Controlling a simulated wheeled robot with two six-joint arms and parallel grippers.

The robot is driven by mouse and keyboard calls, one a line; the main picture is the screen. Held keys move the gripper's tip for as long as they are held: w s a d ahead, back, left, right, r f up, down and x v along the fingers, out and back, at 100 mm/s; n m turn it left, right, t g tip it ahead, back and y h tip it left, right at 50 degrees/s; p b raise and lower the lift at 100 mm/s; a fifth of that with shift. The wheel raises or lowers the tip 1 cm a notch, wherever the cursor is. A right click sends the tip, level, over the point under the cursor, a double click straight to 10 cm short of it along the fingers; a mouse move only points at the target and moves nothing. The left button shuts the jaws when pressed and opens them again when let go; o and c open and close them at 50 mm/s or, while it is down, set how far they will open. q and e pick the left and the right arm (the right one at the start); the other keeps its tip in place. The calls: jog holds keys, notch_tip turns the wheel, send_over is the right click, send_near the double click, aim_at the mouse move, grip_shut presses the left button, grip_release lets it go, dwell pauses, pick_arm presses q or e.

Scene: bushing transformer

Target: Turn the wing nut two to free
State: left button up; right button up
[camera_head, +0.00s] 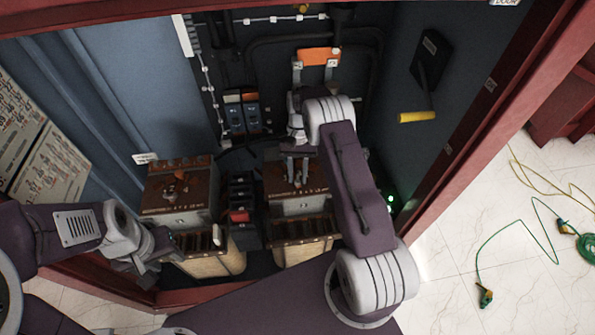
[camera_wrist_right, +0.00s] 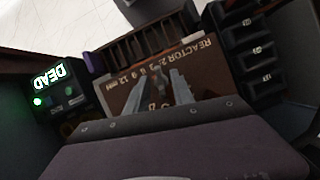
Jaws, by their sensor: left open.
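The right-hand brown terminal board (camera_head: 297,178) carries the label REACTOR 2 in the right wrist view (camera_wrist_right: 190,62). My right gripper (camera_head: 297,178) points down at this board. In the right wrist view its two fingers (camera_wrist_right: 158,88) are apart, one on each side of a small dark part (camera_wrist_right: 155,90), likely the wing nut. I cannot tell whether they touch it. The left-hand board (camera_head: 180,196) has a reddish-brown wing-like part (camera_head: 178,176) on top. My left gripper (camera_head: 165,250) is open and low in front of the left-hand unit, apart from that part.
Dark switch blocks (camera_head: 238,195) stand between the two units. A panel with a green light and DEAD display (camera_wrist_right: 50,85) is beside the right board. Cables (camera_head: 530,230) lie on the floor outside.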

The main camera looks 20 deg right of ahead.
jog(key=v, duration=0.8)
jog(key=shift+r+b, duration=0.3)
jog(key=shift+r, duration=0.05)
jog(key=shift+w, duration=0.1)
